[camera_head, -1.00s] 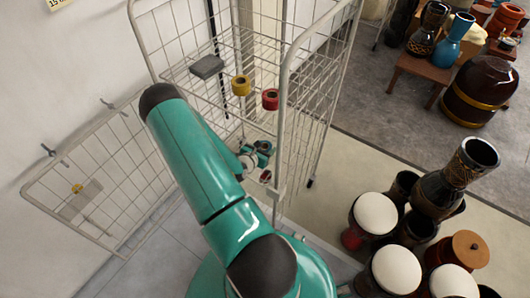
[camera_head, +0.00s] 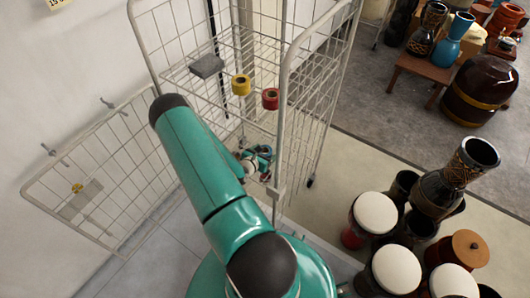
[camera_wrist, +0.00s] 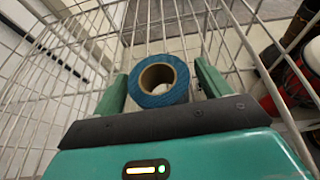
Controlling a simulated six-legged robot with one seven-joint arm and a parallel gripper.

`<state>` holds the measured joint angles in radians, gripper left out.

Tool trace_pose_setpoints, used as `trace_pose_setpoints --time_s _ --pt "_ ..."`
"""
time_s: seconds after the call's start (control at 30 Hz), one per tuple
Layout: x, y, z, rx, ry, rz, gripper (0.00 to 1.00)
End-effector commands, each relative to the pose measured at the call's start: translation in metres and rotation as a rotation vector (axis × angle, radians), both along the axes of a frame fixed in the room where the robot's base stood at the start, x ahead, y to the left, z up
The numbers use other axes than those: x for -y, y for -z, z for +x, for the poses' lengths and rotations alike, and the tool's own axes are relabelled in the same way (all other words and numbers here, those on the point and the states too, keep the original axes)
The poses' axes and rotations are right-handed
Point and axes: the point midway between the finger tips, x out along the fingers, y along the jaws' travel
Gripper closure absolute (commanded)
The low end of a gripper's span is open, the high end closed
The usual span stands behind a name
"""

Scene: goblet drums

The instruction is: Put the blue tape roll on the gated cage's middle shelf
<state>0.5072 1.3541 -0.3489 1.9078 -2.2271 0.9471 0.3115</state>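The blue tape roll (camera_wrist: 160,82) is between my gripper's two green fingers in the wrist view, its brown core hole facing the camera. The gripper is below the shelf (camera_head: 222,82) that carries other items. Whether the roll touches a surface beneath is not clear.
A yellow roll (camera_head: 241,84), a red roll (camera_head: 270,98) and a grey box (camera_head: 206,66) are on the shelf above. The cage gate (camera_head: 110,175) stands open at left, near the wall. Several drums (camera_head: 376,212) crowd the floor at right.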

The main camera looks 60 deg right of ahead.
Motion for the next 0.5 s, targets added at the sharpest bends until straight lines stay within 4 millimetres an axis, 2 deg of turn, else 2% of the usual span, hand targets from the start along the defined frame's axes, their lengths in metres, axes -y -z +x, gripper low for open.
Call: trace_pose_setpoints --time_s 0.23,0.37,0.5 --pt "-0.001 -0.004 0.001 0.000 -0.001 0.000 0.24" --pt "-0.018 -0.011 0.003 0.001 -0.002 0.001 0.24" --pt "-0.046 -0.022 0.006 0.000 -0.003 0.001 0.24"
